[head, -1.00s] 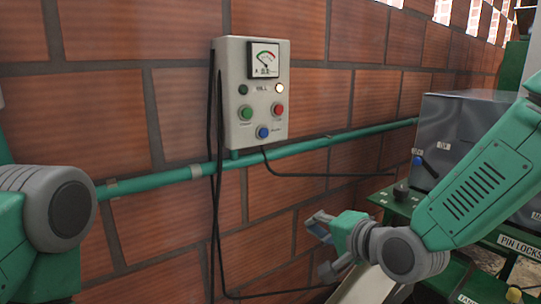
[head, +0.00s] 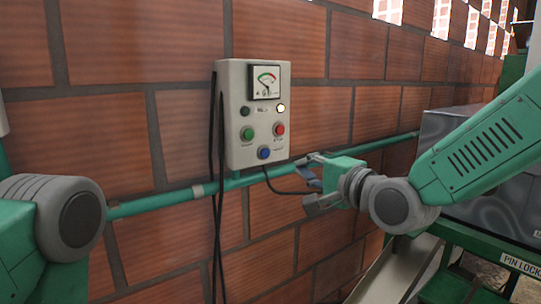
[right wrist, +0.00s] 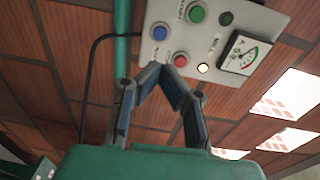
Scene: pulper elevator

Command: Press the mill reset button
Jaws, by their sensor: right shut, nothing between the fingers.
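The mill control box (head: 238,130) is a pale panel on the brick wall. It bears a gauge, a lit lamp, a dark lamp, a green button (head: 248,133), a red button (head: 280,129) and, at the bottom, a blue button (head: 264,153) with a label too small to read. In the right wrist view the blue button (right wrist: 159,33) is at the panel's left edge. My right gripper (head: 308,178) is shut and empty, below and right of the box, apart from the blue button. Its fingertips (right wrist: 161,68) meet in the wrist view. My left gripper is out of the frame.
A teal conduit pipe (head: 165,201) runs along the wall below the box. Black cables (head: 217,215) hang from the box. A grey machine housing (head: 497,212) with a green frame stands at the right. The wall left of the box is clear.

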